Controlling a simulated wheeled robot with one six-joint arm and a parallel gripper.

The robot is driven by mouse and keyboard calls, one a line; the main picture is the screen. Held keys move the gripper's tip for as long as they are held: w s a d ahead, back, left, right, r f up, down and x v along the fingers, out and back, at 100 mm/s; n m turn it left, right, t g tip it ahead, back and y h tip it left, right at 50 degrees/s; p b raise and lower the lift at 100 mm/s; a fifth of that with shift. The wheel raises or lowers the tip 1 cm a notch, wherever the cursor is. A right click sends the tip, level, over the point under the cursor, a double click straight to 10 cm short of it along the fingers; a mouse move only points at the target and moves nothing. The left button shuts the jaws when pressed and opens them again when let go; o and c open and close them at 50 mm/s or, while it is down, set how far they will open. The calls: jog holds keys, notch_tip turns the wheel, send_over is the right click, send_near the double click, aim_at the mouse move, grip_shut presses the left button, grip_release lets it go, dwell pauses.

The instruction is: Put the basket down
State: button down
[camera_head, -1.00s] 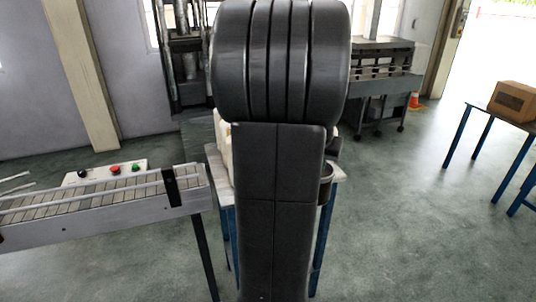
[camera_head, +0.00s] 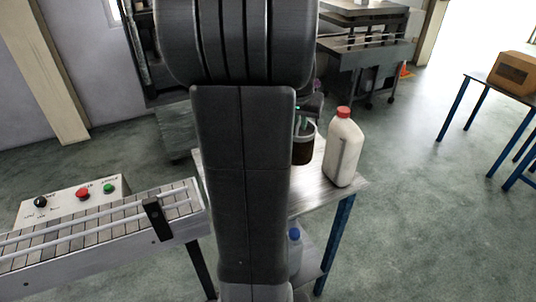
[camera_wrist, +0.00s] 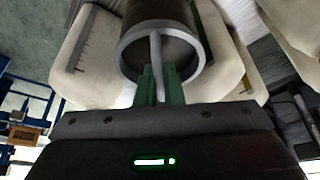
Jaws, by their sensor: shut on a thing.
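The basket (camera_head: 303,150) is a dark round container with a grey rim, partly hidden behind my arm in the head view. It is above the small metal table (camera_head: 312,198); I cannot tell whether it touches the top. In the wrist view the basket (camera_wrist: 165,50) shows its open mouth and a grey bar across it. My gripper (camera_wrist: 158,84) has green fingers shut on that bar.
A white jug with a red cap (camera_head: 344,152) stands on the table right of the basket. Pale jugs (camera_wrist: 92,50) crowd the basket in the wrist view. A conveyor with buttons (camera_head: 105,220) is at left. A blue-capped bottle (camera_head: 294,252) sits on the lower shelf.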

notch_tip(320, 180, down, 10)
jog(key=shift+r+p, duration=0.1)
jog(key=shift+p, duration=0.4)
jog(key=shift+f, duration=0.2)
jog(key=c, duration=1.6)
grip_release()
jog(key=shift+o, duration=0.2)
jog(key=shift+r, duration=0.15)
